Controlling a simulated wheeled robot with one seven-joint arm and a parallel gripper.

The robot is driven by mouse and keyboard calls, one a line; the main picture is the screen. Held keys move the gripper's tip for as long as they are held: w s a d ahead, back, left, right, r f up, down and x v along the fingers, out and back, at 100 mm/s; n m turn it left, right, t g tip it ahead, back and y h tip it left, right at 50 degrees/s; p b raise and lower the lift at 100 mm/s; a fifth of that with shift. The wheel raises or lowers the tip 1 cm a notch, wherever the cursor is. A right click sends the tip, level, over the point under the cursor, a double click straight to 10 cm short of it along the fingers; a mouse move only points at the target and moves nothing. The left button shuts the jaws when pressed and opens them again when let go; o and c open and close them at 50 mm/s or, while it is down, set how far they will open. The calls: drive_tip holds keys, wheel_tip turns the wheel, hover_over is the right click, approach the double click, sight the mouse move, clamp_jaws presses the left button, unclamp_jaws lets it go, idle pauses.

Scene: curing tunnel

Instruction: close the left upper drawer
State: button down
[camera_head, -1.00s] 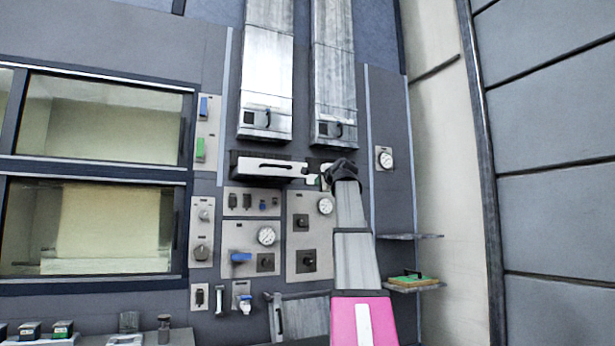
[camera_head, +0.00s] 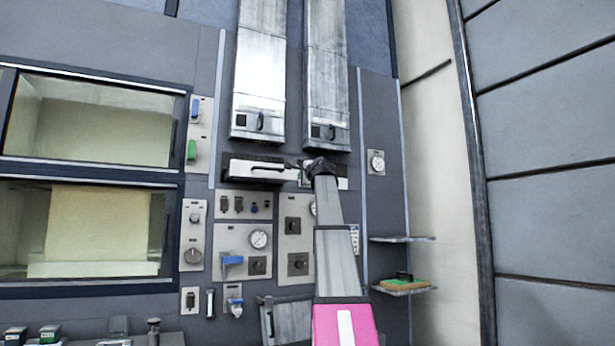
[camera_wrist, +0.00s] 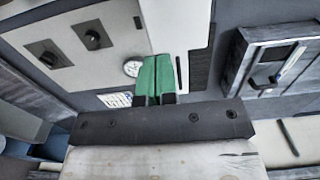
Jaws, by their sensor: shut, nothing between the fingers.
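The left upper drawer (camera_head: 262,173) has a white front with a long dark handle, in the head view's middle. Its front appears to stand out from the wall panel, with a dark body behind it. My gripper (camera_head: 302,166) is at the drawer's right end; whether it touches cannot be told. In the wrist view, the green fingers (camera_wrist: 154,76) are pressed together with nothing between them. They overlap the lower edge of a white panel (camera_wrist: 178,22), which seems to be the drawer front.
Two metal ducts (camera_head: 260,65) hang above the drawer. Gauge and switch panels (camera_head: 236,238) lie below it. Two small shelves (camera_head: 402,239) project at the right, the lower one carrying a green and orange item (camera_head: 404,283). Glazed windows (camera_head: 95,120) fill the left.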

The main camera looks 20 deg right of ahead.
drive_tip(key=shift+w, duration=1.25)
drive_tip(key=w, duration=2)
drive_tip(key=shift+a, duration=0.35)
drive_tip(key=shift+w+r, duration=0.15)
drive_tip(key=shift+w, duration=0.05)
drive_tip(key=shift+s, duration=0.15)
